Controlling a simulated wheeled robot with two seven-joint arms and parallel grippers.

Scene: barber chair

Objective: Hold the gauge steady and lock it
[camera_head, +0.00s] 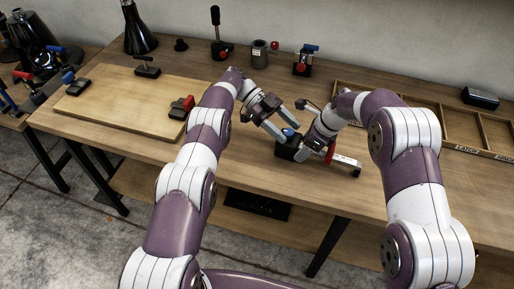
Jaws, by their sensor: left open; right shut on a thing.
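The gauge (345,161) lies on the bench at the middle right. It shows as a pale bar with dark marks, a red part (330,153) and a black block (286,151) at its left end. A blue knob (289,132) sits on top of the block. My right gripper (302,153) is down at the block and shut on the gauge; its fingertips are partly hidden by its own wrist. My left gripper (287,127) is open just above and left of the block, its fingers on either side of the blue knob. I cannot tell whether they touch it.
A wooden board (130,101) with clamps lies at the left. A divided wooden tray (460,130) lies at the right. Small fixtures (302,62), a cup (259,54) and a black cone (138,32) stand along the back. The front bench edge is close to the gauge.

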